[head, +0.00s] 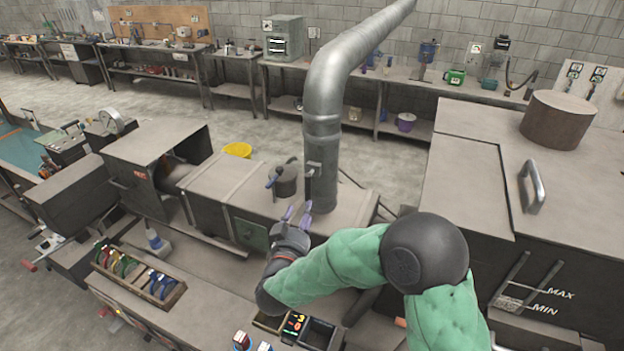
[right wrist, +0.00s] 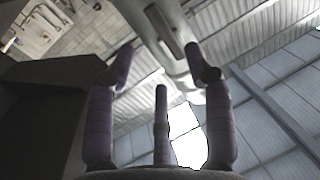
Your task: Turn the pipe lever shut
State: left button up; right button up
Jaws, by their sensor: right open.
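The grey metal pipe (head: 322,120) rises from a metal cabinet and bends off to the upper right. A small lever (head: 308,186) sits low on the pipe's left side and points down in the head view. In the right wrist view the lever (right wrist: 164,30) is a short bar on the pipe, beyond the fingertips. My right gripper (head: 298,210), with purple fingers, is open just below and in front of the lever. Its fingers are spread and empty in the right wrist view (right wrist: 158,80), apparently apart from the lever. My left gripper is out of view.
The cabinet (head: 225,185) under the pipe carries a dark round pot (head: 287,180) left of the pipe. A front bench (head: 205,300) holds a wooden tray (head: 140,272) of tools. A large metal box (head: 465,170) stands on the right.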

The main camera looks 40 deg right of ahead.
aim_at(309, 193)
jog(key=p+x, duration=0.1)
jog(key=x, duration=0.9)
jog(key=shift+d+f+p, duration=0.1)
jog(key=shift+p, duration=0.3)
grip_shut()
